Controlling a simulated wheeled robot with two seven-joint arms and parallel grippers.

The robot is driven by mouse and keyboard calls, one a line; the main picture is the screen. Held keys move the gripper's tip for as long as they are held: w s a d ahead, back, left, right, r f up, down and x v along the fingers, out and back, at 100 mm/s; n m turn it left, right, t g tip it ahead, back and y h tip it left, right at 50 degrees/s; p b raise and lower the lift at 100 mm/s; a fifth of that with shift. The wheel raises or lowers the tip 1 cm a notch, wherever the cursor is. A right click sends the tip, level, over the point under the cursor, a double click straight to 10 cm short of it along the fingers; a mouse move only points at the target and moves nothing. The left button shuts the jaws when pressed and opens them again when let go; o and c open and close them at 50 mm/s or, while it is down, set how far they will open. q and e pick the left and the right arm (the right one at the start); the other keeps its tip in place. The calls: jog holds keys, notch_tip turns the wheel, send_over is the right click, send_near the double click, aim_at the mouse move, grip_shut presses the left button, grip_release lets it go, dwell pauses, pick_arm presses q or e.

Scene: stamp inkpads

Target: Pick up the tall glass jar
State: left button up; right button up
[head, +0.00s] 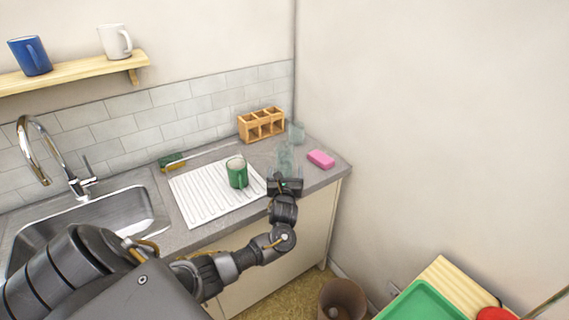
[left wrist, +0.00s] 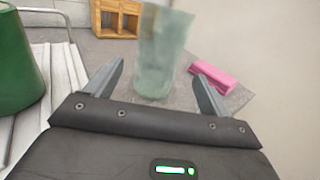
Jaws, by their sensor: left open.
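The tall glass jar (head: 286,157) is pale green and see-through. It stands upright on the grey counter near its right end, just beyond my left gripper (head: 285,177). In the left wrist view the jar (left wrist: 160,55) shows ahead, between the two spread fingers of my left gripper (left wrist: 158,76). The fingers are open, and I see no contact with the jar. My right gripper is not in view.
A green mug (head: 237,173) stands on the white drainboard (head: 205,197) left of the gripper. A pink sponge (head: 321,159) lies right of the jar.

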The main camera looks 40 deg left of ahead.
aim_at(284, 161)
pick_arm(q)
jog(key=shift+r+x, duration=0.15)
jog(key=shift+x, duration=1)
jog(key=shift+r+x, duration=0.1)
jog(key=shift+x, duration=1)
jog(key=shift+w+a, duration=0.3)
jog(key=shift+a, duration=0.15)
jog(key=c, duration=1.2)
jog(key=shift+r, duration=0.2)
jog(key=shift+c, duration=0.2)
jog(key=shift+r, duration=0.75)
jog(key=s+r+p, duration=0.4)
jog(key=s+r, duration=0.7)
jog(key=s, duration=0.3)
jog(key=shift+a, duration=0.25)
